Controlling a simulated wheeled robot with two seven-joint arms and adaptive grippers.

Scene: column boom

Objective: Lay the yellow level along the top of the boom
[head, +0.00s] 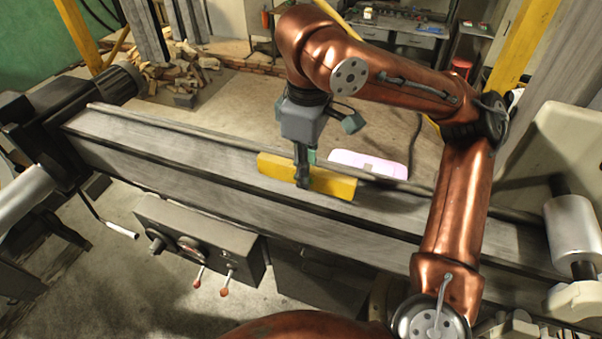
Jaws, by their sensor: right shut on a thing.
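The yellow level (333,186) is a short yellow bar in the middle of the head view. My right gripper (302,180) is shut on its middle from above, and the fingers hide part of it. The level is at the top of the grey boom (190,148), running roughly along its length. I cannot tell whether its underside touches the boom or is slightly above it. The boom is a long beam crossing from upper left to lower right. My left gripper does not show.
A control box with red-knobbed levers (205,245) is on the near side below the boom. A dark machine head (95,90) stands at the boom's left end. A pink-white object (368,163) lies behind the boom. A white roller (575,235) stands at right.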

